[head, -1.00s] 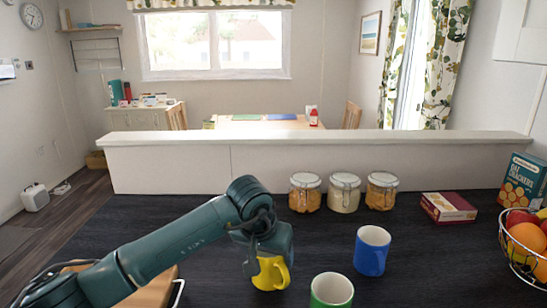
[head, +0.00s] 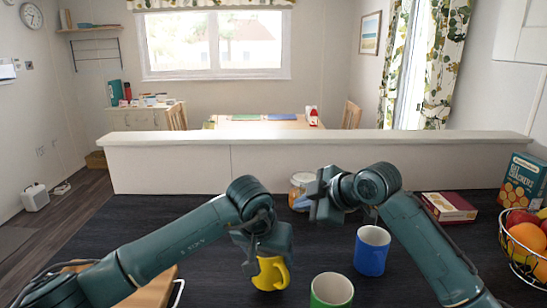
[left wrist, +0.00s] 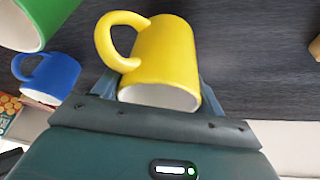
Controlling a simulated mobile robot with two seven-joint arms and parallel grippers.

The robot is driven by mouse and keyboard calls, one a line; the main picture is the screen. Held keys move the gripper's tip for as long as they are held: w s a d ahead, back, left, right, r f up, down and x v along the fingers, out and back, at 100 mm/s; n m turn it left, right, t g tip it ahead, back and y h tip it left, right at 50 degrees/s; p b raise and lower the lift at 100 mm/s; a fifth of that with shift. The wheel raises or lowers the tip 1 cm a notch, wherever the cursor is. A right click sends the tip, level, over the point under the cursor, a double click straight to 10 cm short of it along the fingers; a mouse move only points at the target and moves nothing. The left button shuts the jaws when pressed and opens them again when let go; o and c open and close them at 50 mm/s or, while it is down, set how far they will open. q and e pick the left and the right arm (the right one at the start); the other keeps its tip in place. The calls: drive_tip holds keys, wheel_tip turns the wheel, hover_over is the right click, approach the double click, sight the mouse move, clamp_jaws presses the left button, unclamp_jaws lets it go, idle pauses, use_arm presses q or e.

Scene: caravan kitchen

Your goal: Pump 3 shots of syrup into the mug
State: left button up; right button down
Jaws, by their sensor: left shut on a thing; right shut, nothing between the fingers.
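My right gripper (head: 318,195) is shut and empty, raised in front of the jars, behind and right of the yellow mug. No syrup bottle or pump shows in these views.
A red box (head: 448,207), a cracker box (head: 523,183) and a wire fruit basket (head: 524,240) stand at the right. A low partition (head: 190,168) bounds the worktop behind.

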drive_tip(key=w+a+r+m+g+h, duration=0.3)
drive_tip(key=a+r+m+g, duration=0.2)
drive_tip(key=a+r+m, duration=0.3)
drive_tip(key=shift+m, duration=0.3)
drive_tip(key=shift+w+d+f, duration=0.1)
drive_tip(key=shift+d+f, duration=0.15)
drive_tip(key=shift+f, duration=0.5)
drive_tip(key=shift+w+d+f, duration=0.1)
drive_tip(key=shift+d+f, duration=0.15)
drive_tip(key=shift+f, duration=0.55)
drive_tip(key=shift+d+f, duration=0.25)
drive_tip(key=shift+f, duration=0.5)
drive_tip(key=shift+f, duration=2.3)
drive_tip(key=shift+r, duration=3.7)
